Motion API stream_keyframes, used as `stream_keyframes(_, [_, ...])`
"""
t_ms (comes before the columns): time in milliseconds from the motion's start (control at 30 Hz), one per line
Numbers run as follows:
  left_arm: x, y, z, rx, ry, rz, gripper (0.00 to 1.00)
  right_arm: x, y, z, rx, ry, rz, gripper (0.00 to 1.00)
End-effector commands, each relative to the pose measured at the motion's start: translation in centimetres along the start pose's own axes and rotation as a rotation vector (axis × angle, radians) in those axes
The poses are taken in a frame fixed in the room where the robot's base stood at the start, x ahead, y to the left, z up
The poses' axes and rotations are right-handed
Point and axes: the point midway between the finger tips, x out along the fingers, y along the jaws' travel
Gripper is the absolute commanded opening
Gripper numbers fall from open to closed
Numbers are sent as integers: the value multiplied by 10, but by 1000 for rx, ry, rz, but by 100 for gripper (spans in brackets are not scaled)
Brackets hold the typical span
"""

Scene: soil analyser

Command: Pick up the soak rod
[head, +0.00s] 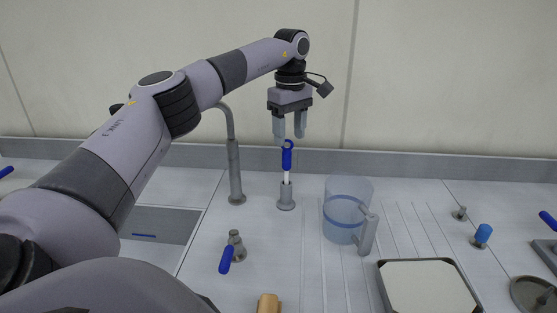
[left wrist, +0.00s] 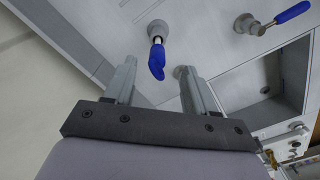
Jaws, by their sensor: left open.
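The soak rod (head: 287,160), with a blue looped handle and a pale shaft, stands upright in a small grey holder (head: 286,203) on the white worktop. In the left wrist view the rod's blue handle (left wrist: 157,61) shows between and beyond my fingertips. My left gripper (head: 289,134) is open and empty, pointing down just above the handle's loop. Its two fingers (left wrist: 160,78) also show apart in the left wrist view. I cannot tell whether a finger touches the handle. The shaft's lower end is hidden in the holder. My right gripper is not in view.
A tall grey spout (head: 235,172) stands left of the rod, with a blue-handled valve (head: 226,259) in front. A clear jug (head: 345,212) stands to the right. A dark-rimmed tray (head: 427,289) is nearer right. The wall is close behind.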

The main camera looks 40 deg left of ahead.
Motion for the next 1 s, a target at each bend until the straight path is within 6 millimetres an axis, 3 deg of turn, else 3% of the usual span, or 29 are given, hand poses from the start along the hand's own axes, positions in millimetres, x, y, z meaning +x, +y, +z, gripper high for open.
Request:
stream_keyframes(167, [5, -1, -2, -1, 4, -3, 56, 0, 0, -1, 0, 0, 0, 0])
stream_keyframes(633, [64, 2, -10, -1, 4, -3, 56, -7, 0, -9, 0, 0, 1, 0])
stream_keyframes(933, [70, 2, -9, -2, 3, -1, 56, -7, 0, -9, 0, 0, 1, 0])
stream_keyframes(967, [70, 2, -9, -2, 3, -1, 49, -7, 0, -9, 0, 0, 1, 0])
stream_keyframes(1000, [70, 2, -9, -2, 3, -1, 36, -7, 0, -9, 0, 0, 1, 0])
